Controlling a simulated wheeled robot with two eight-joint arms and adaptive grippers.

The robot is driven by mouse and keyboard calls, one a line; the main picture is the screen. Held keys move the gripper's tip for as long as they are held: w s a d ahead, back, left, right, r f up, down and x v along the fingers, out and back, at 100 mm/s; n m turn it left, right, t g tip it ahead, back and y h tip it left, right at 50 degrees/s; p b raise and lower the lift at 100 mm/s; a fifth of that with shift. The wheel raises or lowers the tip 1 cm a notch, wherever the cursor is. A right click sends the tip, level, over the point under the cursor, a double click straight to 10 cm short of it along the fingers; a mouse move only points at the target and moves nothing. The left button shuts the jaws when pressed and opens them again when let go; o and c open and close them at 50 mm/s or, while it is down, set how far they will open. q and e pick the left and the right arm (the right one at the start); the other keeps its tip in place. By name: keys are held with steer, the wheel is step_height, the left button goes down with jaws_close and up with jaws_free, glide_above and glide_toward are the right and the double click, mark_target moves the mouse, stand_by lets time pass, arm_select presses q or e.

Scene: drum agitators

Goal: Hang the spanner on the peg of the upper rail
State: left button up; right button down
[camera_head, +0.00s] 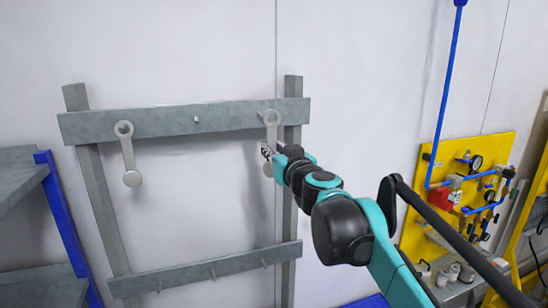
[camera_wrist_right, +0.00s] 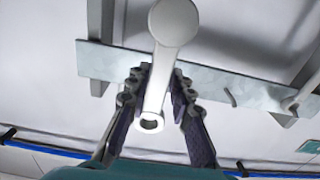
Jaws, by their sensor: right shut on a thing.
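A grey spanner (camera_head: 271,119) is held by my right gripper (camera_head: 270,152) at the right end of the upper rail (camera_head: 160,119). Its ring end is up in front of the rail and its round end hangs below. In the right wrist view the spanner (camera_wrist_right: 158,85) stands between the two shut fingers (camera_wrist_right: 157,98), ring towards the bottom of the picture. I cannot tell whether a peg passes through the ring. A bare peg (camera_head: 196,119) shows mid-rail; it also shows in the wrist view (camera_wrist_right: 230,97). My left gripper is out of view.
Another spanner (camera_head: 128,155) hangs at the left of the upper rail. The lower rail (camera_head: 210,270) has several short pegs. Grey uprights (camera_head: 101,205) bear both rails. A blue-edged shelf (camera_head: 68,225) stands left; a yellow panel (camera_head: 420,210) with gauges and hoses is right.

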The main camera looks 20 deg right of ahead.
steer(key=shift+w, duration=0.2)
steer(key=shift+w+d+f, duration=0.15)
steer(key=shift+w+d, duration=0.15)
steer(key=shift+w, duration=0.45)
steer(key=shift+w+a, duration=0.25)
steer(key=shift+w, duration=0.85)
steer(key=shift+w+d+f+b, duration=0.15)
steer(key=shift+w+b, duration=0.15)
steer(key=shift+w, duration=0.45)
steer(key=shift+w+a+f, duration=0.1)
steer(key=shift+w+f, duration=0.15)
steer(key=shift+w, duration=0.85)
steer(key=shift+w+a+f, duration=0.1)
steer(key=shift+w+f, duration=0.1)
steer(key=shift+w, duration=0.9)
